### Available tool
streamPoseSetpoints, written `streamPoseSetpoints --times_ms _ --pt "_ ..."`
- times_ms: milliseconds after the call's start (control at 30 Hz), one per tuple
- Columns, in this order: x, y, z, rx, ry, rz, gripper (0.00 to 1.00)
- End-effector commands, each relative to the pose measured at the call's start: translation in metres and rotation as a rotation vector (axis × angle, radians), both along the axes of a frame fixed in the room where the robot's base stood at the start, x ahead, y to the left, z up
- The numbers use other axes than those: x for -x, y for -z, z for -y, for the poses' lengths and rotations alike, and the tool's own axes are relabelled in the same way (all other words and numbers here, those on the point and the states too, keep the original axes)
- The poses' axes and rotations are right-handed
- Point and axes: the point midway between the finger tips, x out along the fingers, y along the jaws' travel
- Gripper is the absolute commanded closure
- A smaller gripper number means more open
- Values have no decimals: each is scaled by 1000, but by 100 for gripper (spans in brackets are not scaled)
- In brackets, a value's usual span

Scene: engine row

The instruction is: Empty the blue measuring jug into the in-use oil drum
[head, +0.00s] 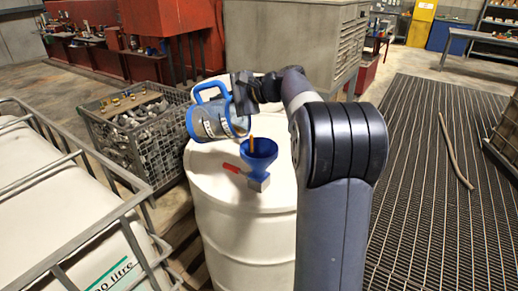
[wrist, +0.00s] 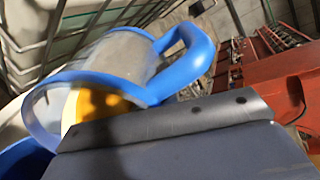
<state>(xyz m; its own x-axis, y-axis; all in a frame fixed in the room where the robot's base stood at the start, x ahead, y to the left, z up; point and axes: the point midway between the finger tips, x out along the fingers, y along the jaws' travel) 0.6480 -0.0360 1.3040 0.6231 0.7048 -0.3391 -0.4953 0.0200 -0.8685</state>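The blue measuring jug (head: 208,118), clear with blue rim, base and handle, is tipped on its side above the drum, its mouth toward the right. My gripper (head: 243,97) is shut on it and holds it in the air. In the wrist view the jug (wrist: 125,55) shows yellow-orange oil (wrist: 98,104) near its mouth. A blue funnel (head: 262,166) stands on the white oil drum (head: 225,185), just below and right of the jug's mouth. An orange streak (head: 251,143), apparently pouring oil, runs down into the funnel. The fingertips are largely hidden.
A red handle (head: 231,168) lies beside the funnel on the drum top. A caged white tank (head: 60,200) stands at the left, a wire basket of metal parts (head: 150,140) behind it. A hose (head: 455,150) lies on the open grating at the right.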

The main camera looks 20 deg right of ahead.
Motion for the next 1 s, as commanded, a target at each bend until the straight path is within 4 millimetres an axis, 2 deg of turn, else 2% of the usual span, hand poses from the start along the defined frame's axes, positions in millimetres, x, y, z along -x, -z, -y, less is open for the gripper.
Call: streamPoseSetpoints --times_ms 1000 --pt "9 -1 10 -63 0 57 100"
